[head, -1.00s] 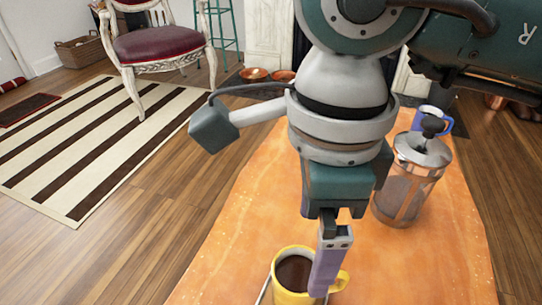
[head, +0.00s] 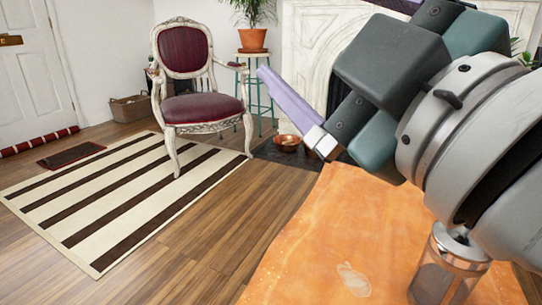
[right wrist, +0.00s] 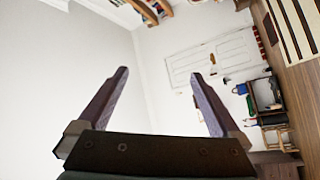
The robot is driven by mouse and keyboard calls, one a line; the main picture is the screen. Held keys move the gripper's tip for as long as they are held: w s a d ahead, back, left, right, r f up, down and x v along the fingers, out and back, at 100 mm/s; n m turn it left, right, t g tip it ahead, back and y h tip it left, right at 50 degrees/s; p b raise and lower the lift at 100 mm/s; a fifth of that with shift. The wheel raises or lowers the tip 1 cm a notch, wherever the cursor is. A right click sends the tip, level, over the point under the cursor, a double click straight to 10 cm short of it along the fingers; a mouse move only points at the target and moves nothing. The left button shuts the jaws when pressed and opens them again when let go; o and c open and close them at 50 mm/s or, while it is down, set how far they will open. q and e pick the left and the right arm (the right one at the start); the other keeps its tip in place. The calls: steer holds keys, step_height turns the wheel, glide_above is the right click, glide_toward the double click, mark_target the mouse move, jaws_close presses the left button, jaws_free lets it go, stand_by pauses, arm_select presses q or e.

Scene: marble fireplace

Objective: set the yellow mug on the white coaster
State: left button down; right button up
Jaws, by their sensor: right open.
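The yellow mug shows in neither view at this moment. I see no clear white coaster; a pale whitish mark (head: 353,279) lies on the orange tabletop (head: 330,235), and I cannot tell what it is. My right gripper (right wrist: 160,73) is open, with its two lavender fingers apart and nothing between them. In the head view it is raised at the upper right, above the table and pointing up and left. My left gripper is not in view.
A French press (head: 447,265) stands on the table at lower right, partly behind my right arm. Copper bowls (head: 287,142) sit near the fireplace (head: 310,60). A red chair (head: 200,105), striped rug (head: 120,200) and plant stand lie left of the table. The visible near-left tabletop is clear.

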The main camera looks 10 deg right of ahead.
steer(key=s+d+f+m+g+h, duration=0.4)
steer(key=s+d+f+m+g, duration=0.15)
steer(key=f, duration=0.45)
steer(key=s+d+f+m+g+h, duration=0.35)
steer(key=d+f+m+g, duration=0.2)
steer(key=f, duration=0.45)
steer(key=s+f+m+g+y, duration=0.1)
steer(key=s+f+g, duration=0.4)
steer(key=s, duration=0.6)
steer(key=shift+s+d+f+m, duration=0.15)
steer(key=shift+s+f+m, duration=0.25)
steer(key=shift+f, duration=0.15)
steer(key=shift+y, duration=0.25)
step_height(320, 180, up, 78)
steer(key=p, duration=7.8)
steer(key=shift+r, duration=0.25)
steer(key=shift+w, duration=0.1)
